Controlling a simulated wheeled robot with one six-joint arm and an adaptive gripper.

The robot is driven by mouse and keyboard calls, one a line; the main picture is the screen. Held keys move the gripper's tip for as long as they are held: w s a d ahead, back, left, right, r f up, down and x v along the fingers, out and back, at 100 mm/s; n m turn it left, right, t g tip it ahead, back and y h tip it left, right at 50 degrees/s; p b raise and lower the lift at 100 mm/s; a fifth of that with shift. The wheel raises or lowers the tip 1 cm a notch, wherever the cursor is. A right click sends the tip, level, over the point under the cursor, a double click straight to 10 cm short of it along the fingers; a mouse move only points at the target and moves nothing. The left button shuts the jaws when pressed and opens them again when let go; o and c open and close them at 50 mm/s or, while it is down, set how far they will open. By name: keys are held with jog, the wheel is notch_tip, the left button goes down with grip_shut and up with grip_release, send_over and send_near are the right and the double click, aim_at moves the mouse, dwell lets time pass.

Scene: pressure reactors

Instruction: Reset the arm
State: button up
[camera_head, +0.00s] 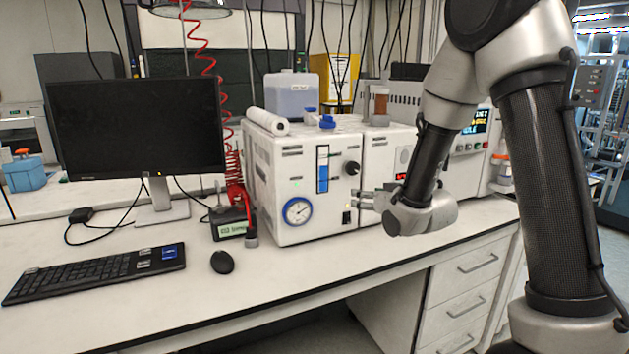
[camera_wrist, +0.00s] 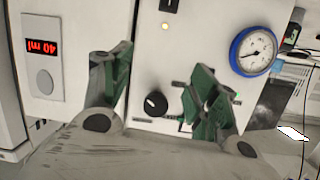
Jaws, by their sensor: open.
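My arm reaches in from the right in the head view, bent at its elbow over the bench. My gripper (camera_head: 364,199) is in front of the white reactor box (camera_head: 272,185), near the switch on its front panel. In the wrist view my gripper (camera_wrist: 156,82) is open, its green-padded fingers apart with nothing between them. A black knob (camera_wrist: 155,104) and a blue-rimmed gauge (camera_wrist: 256,52) show on the panel behind the fingers. I cannot tell whether a fingertip touches the panel.
A monitor (camera_head: 137,122), keyboard (camera_head: 95,272) and mouse (camera_head: 222,262) stand on the left of the bench. A red display (camera_wrist: 42,47) shows in the wrist view. The bench front (camera_head: 300,280) is clear.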

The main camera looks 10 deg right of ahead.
jog(key=s+d+f+g+h, duration=0.25)
jog(key=s+f+g, duration=0.25)
jog(key=f, duration=0.3)
jog(key=s+d+g+h, duration=0.1)
jog(key=s+d+g, duration=0.3)
jog(key=s, duration=0.5)
jog(key=s+d+r+m, duration=0.1)
jog(key=s+d+r, duration=0.1)
jog(key=s+r, duration=0.6)
jog(key=s+d+r+m+g, duration=0.1)
jog(key=s+d+r, duration=0.2)
jog(key=s+r, duration=0.5)
jog(key=s+h, duration=0.1)
jog(key=s, duration=0.5)
jog(key=shift+s+d+r, duration=0.25)
jog(key=shift+r, duration=0.15)
